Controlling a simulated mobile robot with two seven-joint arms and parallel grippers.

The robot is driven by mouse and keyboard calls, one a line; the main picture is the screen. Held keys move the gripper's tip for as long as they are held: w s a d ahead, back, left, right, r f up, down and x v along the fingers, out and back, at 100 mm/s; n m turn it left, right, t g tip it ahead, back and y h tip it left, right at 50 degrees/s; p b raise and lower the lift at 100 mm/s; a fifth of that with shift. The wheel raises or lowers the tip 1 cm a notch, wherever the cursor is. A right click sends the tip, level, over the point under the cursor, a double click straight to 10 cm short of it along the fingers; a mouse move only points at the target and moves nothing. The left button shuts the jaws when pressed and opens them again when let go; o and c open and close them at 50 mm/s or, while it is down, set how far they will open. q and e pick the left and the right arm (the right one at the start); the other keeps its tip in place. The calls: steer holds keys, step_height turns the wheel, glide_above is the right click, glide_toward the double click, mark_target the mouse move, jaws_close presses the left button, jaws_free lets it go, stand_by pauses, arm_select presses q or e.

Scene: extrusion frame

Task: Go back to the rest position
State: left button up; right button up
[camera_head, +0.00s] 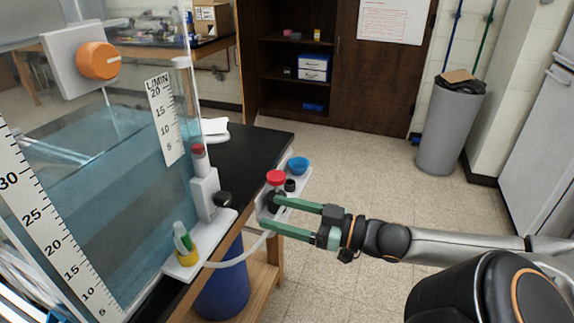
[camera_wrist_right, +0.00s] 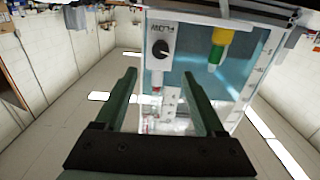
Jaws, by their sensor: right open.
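My right gripper (camera_head: 270,213) reaches in from the right in the head view, with its two green fingers apart and nothing seen between them. Its fingertips overlap a small white shelf (camera_head: 264,205) in the picture; I cannot tell whether they touch it. A red-capped item (camera_head: 276,178) with a dark lower part stands on the shelf by the upper fingertip. In the right wrist view the open fingers (camera_wrist_right: 160,74) point toward the clear tank (camera_wrist_right: 185,60) with its FLOW knob (camera_wrist_right: 160,48). My left gripper is not in view.
A flow tube (camera_head: 201,180), a yellow holder with a green item (camera_head: 186,247) and a white hose (camera_head: 240,259) stand left. The floor (camera_head: 365,180) behind the arm is clear.

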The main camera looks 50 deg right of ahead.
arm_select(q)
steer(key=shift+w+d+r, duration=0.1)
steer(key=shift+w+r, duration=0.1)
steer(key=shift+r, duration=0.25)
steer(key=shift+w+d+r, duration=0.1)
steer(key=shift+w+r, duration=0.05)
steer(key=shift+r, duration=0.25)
arm_select(e)
steer(key=shift+s+d+f, duration=0.1)
steer(key=shift+s+d, duration=0.1)
steer(key=shift+s, duration=0.4)
